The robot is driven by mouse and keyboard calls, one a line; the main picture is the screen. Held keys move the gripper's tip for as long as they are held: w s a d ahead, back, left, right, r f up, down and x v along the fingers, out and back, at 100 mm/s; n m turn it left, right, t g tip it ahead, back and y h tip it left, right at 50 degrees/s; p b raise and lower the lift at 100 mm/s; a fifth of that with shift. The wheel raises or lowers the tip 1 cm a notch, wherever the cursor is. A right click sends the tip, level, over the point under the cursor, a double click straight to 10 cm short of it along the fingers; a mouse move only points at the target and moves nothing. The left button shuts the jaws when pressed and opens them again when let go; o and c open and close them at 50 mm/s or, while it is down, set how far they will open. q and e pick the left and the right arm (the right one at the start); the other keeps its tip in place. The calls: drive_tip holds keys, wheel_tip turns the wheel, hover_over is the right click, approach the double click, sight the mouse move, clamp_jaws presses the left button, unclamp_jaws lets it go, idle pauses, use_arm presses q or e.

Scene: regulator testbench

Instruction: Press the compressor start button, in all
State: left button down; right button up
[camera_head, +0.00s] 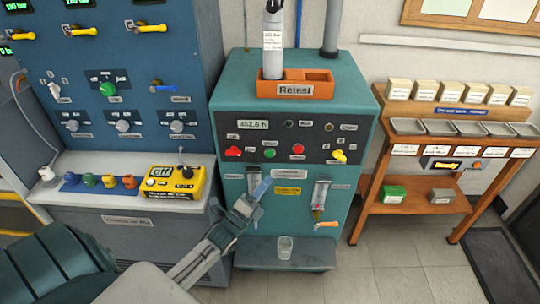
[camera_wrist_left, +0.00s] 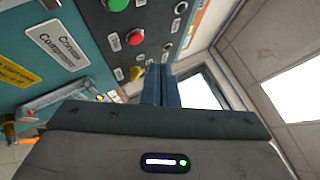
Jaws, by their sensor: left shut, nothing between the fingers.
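The teal compressor cabinet (camera_head: 230,108) stands in the middle of the head view with a dark control panel (camera_head: 330,127). A green button (camera_head: 269,153) and a red button (camera_head: 298,149) sit on that panel. In the left wrist view the green button (camera_wrist_left: 117,4) is at the top edge, with the red button (camera_wrist_left: 136,38) below it. My left gripper (camera_head: 262,188) is shut and empty, in front of the cabinet and below the green button in the head view. Its closed fingers (camera_wrist_left: 160,72) point up in the wrist view. Contact with the panel is not visible. My right gripper is not in view.
A red handle (camera_head: 233,151) and a yellow handle (camera_head: 339,156) flank the buttons. A glass (camera_head: 285,247) stands on the lower shelf. A blue test bench is left, a wooden rack (camera_head: 371,160) right.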

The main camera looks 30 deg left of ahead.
use_arm(q)
drive_tip(key=b, duration=0.4)
approach(270, 153)
drive_tip(key=w+d+r, duration=0.3)
drive_tip(key=shift+w+a, duration=0.25)
drive_tip(key=shift+w, duration=0.65)
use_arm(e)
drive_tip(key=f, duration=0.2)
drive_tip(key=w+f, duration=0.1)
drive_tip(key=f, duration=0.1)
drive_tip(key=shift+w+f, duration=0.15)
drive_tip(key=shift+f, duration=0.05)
use_arm(q)
drive_tip(key=shift+w+b, duration=0.1)
drive_tip(key=shift+b, duration=0.2)
drive_tip(key=shift+w+a, duration=0.2)
drive_tip(key=shift+w, duration=0.05)
